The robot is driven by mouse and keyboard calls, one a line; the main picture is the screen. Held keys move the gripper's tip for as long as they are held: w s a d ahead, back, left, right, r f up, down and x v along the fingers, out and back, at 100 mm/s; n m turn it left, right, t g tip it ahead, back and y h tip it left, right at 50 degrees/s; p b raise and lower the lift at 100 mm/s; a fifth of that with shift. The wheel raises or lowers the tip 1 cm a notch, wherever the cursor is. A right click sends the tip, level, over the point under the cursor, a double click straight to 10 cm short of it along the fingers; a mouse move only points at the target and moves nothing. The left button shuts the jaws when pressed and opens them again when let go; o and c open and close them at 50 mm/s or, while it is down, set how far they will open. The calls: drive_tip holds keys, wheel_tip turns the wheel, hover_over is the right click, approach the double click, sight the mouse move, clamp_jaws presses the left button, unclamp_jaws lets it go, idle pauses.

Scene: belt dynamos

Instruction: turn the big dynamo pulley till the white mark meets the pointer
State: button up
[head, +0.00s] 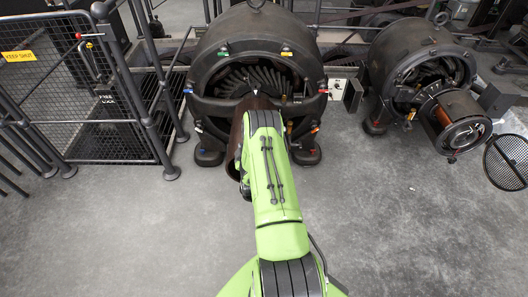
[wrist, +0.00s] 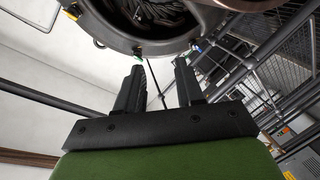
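The big dynamo (head: 213,62) stands at the middle back in the head view. Its dark brown pulley (head: 238,128) juts forward, largely covered by my green arm. A small white pointed shape (head: 255,92) shows just above the pulley; I cannot tell if it is the pointer or the white mark. My gripper is hidden by the arm and pulley in the head view. In the wrist view my gripper (wrist: 158,76) has its two black fingers apart with nothing between them. A dark round housing (wrist: 150,45) with a green tag lies beyond the fingertips.
A smaller dynamo (head: 408,65) stands at the right, with an open round mesh cover (head: 507,160) beside it. A black mesh gate (head: 85,100) with a yellow sign stands at the left. A small switch box (head: 337,88) sits between the dynamos. The grey floor in front is clear.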

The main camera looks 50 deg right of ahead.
drive_tip(key=s+f+h, duration=0.1)
drive_tip(key=s+f, duration=0.2)
drive_tip(key=s+f+h+b, duration=0.1)
drive_tip(key=s+f, duration=0.2)
drive_tip(key=f, duration=0.1)
drive_tip(key=s+f+h, duration=0.1)
drive_tip(key=s+f, duration=0.2)
drive_tip(key=s, duration=0.1)
drive_tip(key=shift+a+f+g+h, duration=0.1)
drive_tip(key=shift+f+g+h, duration=0.2)
drive_tip(key=shift+f, duration=0.1)
drive_tip(key=b+x, duration=0.6)
drive_tip(key=x, duration=0.8)
drive_tip(key=shift+w, duration=0.25)
drive_tip(key=shift+w+d+r, duration=0.1)
drive_tip(key=shift+w+d, duration=0.25)
drive_tip(key=shift+d, duration=0.15)
clamp_jaws()
